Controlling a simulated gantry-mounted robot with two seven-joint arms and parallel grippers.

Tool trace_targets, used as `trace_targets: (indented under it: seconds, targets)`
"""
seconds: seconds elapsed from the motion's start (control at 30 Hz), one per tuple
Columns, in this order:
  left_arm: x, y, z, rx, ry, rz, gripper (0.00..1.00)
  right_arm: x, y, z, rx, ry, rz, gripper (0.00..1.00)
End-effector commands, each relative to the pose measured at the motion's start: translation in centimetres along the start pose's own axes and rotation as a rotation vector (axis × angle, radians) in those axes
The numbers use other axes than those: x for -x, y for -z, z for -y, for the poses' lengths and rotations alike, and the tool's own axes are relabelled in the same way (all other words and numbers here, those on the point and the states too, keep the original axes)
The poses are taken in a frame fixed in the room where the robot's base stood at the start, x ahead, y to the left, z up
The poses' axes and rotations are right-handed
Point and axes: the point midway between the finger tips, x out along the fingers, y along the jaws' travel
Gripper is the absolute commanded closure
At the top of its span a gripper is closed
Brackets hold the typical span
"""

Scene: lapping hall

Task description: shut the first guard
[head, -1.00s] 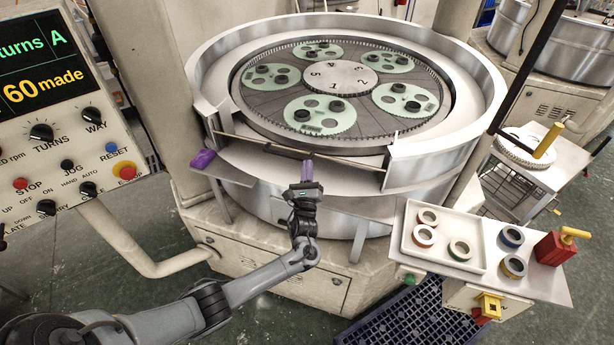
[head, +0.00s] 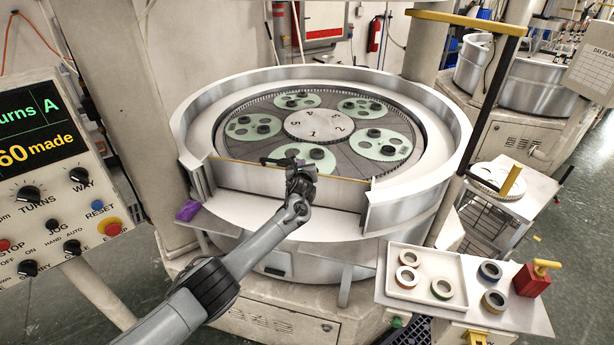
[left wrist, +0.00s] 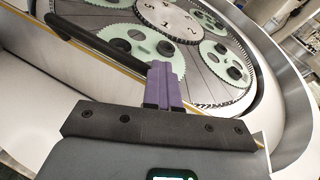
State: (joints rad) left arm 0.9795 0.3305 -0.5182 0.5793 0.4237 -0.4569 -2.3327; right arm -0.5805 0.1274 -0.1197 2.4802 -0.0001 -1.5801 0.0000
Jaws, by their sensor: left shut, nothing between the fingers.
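The first guard (head: 250,178) is a pale metal panel with a thin yellowish top edge. In the head view it stands about upright across the front gap of the round wall (head: 190,120). A dark bar handle (head: 277,161) runs along its top; the bar also shows in the left wrist view (left wrist: 92,38). My left gripper (head: 300,164) is shut and empty at the guard's top edge. Its purple fingertips (left wrist: 163,85) lie close to the bar's end; I cannot tell if they touch. My right gripper is not in view.
Inside the wall, green carriers (head: 253,127) with dark parts lie around a numbered disc (head: 318,126). A control panel (head: 45,190) stands left, with a purple cloth (head: 187,211) on a ledge. A white tray (head: 425,262) with rings and a red box (head: 531,280) are front right.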

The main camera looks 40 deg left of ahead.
Motion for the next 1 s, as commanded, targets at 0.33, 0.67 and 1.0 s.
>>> trace_targets:
  seconds: [0.33, 0.67, 1.0]
  targets:
    - [-1.2, -0.3, -1.3, -0.011, -0.027, -0.046, 1.00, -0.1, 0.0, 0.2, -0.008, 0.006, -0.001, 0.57]
    - [-1.2, -0.1, -1.4, -0.013, -0.027, -0.049, 1.00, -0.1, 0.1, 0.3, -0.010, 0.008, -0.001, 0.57]
    - [-0.5, -0.1, -0.8, -0.017, -0.023, -0.053, 1.00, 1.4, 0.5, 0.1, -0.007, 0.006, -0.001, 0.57]
